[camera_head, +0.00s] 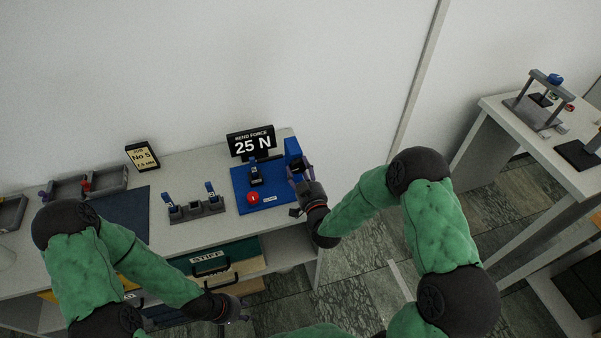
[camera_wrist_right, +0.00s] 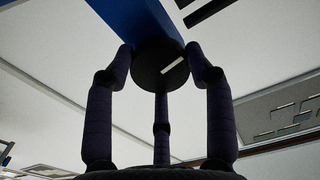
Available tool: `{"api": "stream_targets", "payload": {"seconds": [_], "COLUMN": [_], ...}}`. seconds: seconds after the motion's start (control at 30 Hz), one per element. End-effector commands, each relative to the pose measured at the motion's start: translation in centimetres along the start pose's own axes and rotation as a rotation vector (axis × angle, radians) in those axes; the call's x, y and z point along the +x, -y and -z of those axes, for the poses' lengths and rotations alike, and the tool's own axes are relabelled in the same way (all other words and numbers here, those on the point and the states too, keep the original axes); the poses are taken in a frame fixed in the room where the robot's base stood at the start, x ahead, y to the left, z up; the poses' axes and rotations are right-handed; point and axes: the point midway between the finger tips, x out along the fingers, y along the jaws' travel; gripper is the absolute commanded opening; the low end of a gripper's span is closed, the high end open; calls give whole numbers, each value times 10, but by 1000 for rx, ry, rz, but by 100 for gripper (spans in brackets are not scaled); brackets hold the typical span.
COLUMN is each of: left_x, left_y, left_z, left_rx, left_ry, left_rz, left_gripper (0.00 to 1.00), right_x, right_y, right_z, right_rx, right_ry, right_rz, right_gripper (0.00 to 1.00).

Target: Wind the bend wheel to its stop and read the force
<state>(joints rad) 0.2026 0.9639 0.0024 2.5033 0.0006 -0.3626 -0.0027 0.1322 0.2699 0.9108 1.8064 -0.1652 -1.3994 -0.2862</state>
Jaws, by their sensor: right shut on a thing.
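The blue bending press (camera_head: 243,178) stands at the right end of the bench, with a red button (camera_head: 253,197) at its front. The black display (camera_head: 251,143) behind it reads "BEND FORCE 25 N". My right gripper (camera_head: 301,175) is at the press's right side. In the right wrist view, its three fingers (camera_wrist_right: 165,75) are shut around the dark round bend wheel (camera_wrist_right: 150,68), which has a white mark on its face. The fingers hide the wheel in the head view. My left gripper (camera_head: 236,312) hangs low in front of the bench; its fingers are too small and dark to judge.
A job card (camera_head: 142,156) reading "No 5" and a dark blue mat (camera_head: 118,214) are further left. A second bench (camera_head: 520,140) with another press stands at right.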

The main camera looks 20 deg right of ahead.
Motion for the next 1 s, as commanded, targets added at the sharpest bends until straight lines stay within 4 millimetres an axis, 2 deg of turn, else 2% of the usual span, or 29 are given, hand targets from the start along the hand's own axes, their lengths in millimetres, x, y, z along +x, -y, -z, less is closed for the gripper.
{"api": "stream_targets", "payload": {"seconds": [0.03, 0.4, 0.43, 0.5, 0.83, 1.0], "left_x": [4, 4, 4, 4, 4, 4], "left_y": [1, 1, 1, 1, 1, 2], "left_z": [0, 0, 0, 0, 0, 0], "left_rx": [0, 0, 0, 0, 0, 0], "left_ry": [0, 0, 0, 0, 0, 0], "left_rz": [0, 0, 0, 0, 0, 0], "left_gripper": [40, 40, 40, 40, 40, 40], "right_x": [3, 4, 4, 4, 1, -14], "right_y": [-1, -1, -1, -1, -1, -1], "right_z": [7, 11, 11, 11, 5, 4], "right_rx": [18, 45, 45, 45, 47, 47], "right_ry": [-22, -27, -27, -26, -13, -10], "right_rz": [0, 0, -1, -1, -1, -1], "right_gripper": [21, 21, 62, 77, 77, 77]}}
